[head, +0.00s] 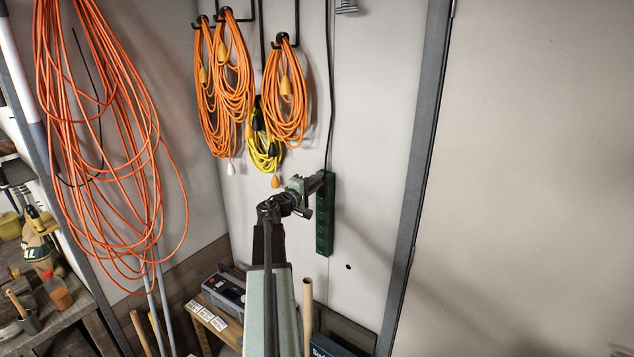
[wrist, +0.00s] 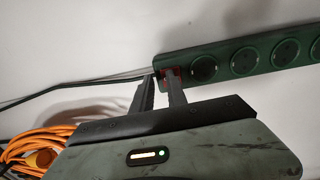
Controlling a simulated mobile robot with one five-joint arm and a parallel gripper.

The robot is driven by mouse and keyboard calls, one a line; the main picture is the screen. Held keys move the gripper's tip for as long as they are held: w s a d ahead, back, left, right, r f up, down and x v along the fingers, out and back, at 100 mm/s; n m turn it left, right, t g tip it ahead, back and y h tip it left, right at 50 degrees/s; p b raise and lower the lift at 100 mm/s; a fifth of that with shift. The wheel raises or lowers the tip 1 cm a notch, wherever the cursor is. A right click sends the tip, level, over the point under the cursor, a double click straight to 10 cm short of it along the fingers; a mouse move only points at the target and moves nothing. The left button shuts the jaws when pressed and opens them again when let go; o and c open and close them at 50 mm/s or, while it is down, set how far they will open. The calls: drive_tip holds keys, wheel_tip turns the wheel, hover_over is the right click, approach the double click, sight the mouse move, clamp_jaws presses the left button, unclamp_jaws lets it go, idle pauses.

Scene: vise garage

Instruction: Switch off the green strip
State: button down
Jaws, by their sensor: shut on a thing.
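The green strip (head: 324,228) is fixed upright on the wall, with a column of round sockets. In the wrist view the strip (wrist: 222,50) runs across the upper right. A small red switch (wrist: 173,73) shows at its cable end, partly covered by a finger; whether it is lit is hard to tell. My gripper (head: 316,181) is at the strip's top end. In the wrist view my gripper (wrist: 160,76) has its narrow fingers at that end, one beside the edge and one over the switch area. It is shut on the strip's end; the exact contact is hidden.
A dark cable (wrist: 80,88) leads away from the strip's end. Orange cord coils (head: 285,100) and a yellow coil (head: 265,150) hang to the left. A wooden pole (head: 308,310) stands below. The wall (head: 375,130) right of the strip is clear up to a grey post (head: 418,170).

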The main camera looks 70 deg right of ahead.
drive_tip(key=shift+d+r, duration=0.2)
drive_tip(key=shift+d, duration=0.1)
idle(0.4)
drive_tip(key=shift+a, duration=0.1)
drive_tip(key=v, duration=1.4)
drive_tip(key=shift+a+r, duration=0.2)
